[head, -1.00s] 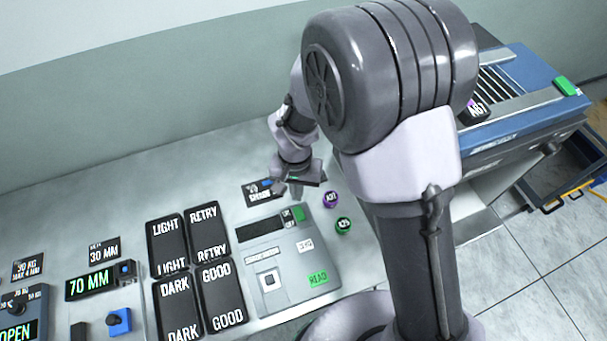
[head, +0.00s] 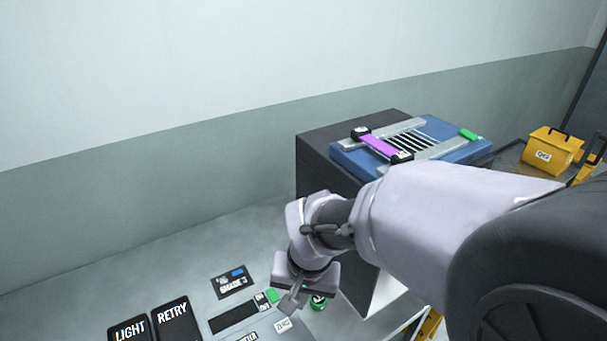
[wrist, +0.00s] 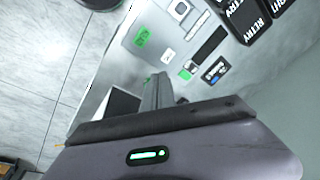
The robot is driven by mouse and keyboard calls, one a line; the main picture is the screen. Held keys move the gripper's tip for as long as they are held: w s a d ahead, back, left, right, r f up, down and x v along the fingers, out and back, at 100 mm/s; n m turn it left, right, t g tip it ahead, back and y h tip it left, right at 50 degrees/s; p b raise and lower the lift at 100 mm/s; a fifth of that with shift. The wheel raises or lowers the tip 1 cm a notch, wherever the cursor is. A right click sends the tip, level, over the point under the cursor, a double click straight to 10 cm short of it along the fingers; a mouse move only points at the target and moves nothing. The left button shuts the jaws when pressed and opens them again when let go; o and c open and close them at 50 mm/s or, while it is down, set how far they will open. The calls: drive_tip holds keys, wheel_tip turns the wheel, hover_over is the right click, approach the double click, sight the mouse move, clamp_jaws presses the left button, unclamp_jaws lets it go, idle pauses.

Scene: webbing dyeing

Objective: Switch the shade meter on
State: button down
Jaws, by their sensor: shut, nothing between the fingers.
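The shade meter (head: 215,325) is a pale grey box at the bottom of the head view, partly cut off by the frame edge. Its display (head: 233,316) is dark. A green switch (head: 272,296) sits at its far right corner beside a small black label. My gripper (head: 290,306) is shut and empty, pointing down just right of the switch; I cannot tell whether it touches anything. In the wrist view the meter (wrist: 150,20) shows beyond my shut fingers (wrist: 157,88), with its green READ button (wrist: 141,37), dark display (wrist: 208,45) and green switch (wrist: 185,74).
Black LIGHT (head: 129,330) and RETRY (head: 174,316) trays stand left of the meter. A black sign (head: 234,282) is behind it. A green round piece (head: 318,302) is right of my gripper. A blue-topped machine (head: 460,150) holding a purple strip (head: 378,147) stands behind my arm.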

drive_tip(key=s+d+r+m+t+b, duration=0.2)
drive_tip(key=s+d+b, duration=0.5)
drive_tip(key=s+d, duration=0.4)
drive_tip(key=shift+s+d+r+m+t+y+b, duration=0.15)
drive_tip(key=shift+s+r+m+t+y+b, duration=0.25)
drive_tip(key=shift+s+r+t, duration=0.45)
drive_tip(key=shift+s+f, duration=0.1)
drive_tip(key=shift+s, duration=0.05)
